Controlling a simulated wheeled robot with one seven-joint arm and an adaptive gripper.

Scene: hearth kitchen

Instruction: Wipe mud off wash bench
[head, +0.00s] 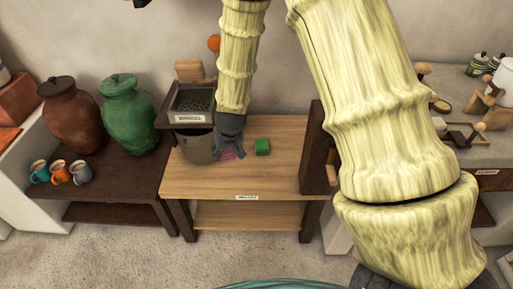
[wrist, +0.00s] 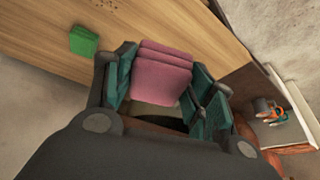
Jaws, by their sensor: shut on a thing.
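The wash bench (head: 285,178) is a light wooden table with a lower shelf and a small label on its front edge. My gripper (head: 231,150) points down over its left part, beside the bucket. In the wrist view my gripper (wrist: 160,95) is shut on a folded pink cloth (wrist: 162,72). The cloth shows only as a small pink patch in the head view (head: 234,155); I cannot tell whether it touches the bench. A few small dark specks on the wood (wrist: 186,14) show at the top of the wrist view, perhaps mud. The arm hides part of the bench.
A brown bucket (head: 197,147) stands at the bench's left end, below a dark labelled tray (head: 190,104). Large brown (head: 70,115) and green jars (head: 129,115) and several mugs (head: 60,172) stand left. The bench's front middle is clear.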

